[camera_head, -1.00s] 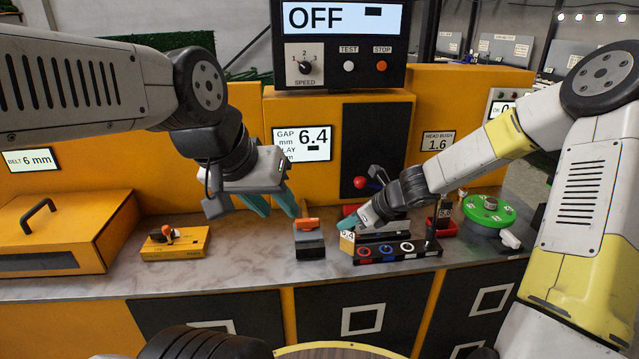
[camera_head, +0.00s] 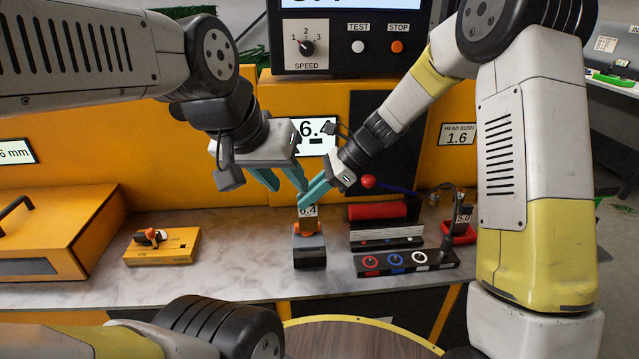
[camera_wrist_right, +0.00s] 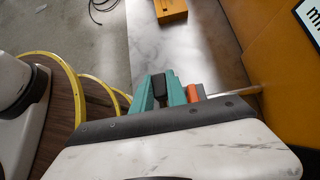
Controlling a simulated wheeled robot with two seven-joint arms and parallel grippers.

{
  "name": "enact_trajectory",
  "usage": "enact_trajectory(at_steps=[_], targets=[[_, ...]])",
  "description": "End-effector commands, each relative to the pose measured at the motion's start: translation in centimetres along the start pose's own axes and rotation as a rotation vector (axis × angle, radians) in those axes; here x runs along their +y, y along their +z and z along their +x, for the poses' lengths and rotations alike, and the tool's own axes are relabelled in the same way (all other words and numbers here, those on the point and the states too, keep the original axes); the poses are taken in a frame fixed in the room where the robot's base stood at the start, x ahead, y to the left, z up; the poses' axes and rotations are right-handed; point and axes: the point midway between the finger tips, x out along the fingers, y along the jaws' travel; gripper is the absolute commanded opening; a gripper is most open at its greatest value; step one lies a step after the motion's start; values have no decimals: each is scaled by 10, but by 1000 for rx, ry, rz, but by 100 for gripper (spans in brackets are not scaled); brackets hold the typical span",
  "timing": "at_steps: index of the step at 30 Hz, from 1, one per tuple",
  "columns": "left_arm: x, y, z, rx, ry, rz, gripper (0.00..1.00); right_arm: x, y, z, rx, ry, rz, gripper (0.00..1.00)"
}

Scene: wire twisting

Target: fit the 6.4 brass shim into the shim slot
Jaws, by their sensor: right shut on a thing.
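The 6.4 brass shim (camera_head: 308,220) is a small yellow plate with a white "6.4" label, upright in the head view. My right gripper (camera_head: 303,201) is shut on its top end. The shim stands directly above the grey-and-black block (camera_head: 309,254) with an orange top part; its lower edge overlaps that top. I cannot tell whether it is inside the slot. In the right wrist view my teal fingers (camera_wrist_right: 161,97) stand beside an orange part (camera_wrist_right: 194,92); the shim is not clearly visible there. My left gripper (camera_head: 285,181) is open and empty, close to the right fingers.
A rack with coloured rings (camera_head: 398,263) and a red roller (camera_head: 377,210) stand to the right of the block. A yellow block (camera_head: 162,247) lies on the left of the counter. The marble counter (camera_head: 232,250) between is clear. A control box (camera_head: 345,45) hangs above.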

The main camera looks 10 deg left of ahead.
Motion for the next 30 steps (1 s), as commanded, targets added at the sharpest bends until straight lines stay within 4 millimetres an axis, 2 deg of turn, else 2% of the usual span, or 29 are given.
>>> enact_trajectory(at_steps=[8, 24, 30], targets=[[0, 0, 0, 0, 0, 0, 36, -1, 1, -3, -5, -1, 3, 0], [0, 0, 0, 0, 0, 0, 36, 0, -32, 31, -5, 1, 4, 0], [0, 0, 0, 0, 0, 0, 36, 0, -39, 38, -4, -1, 3, 0]])
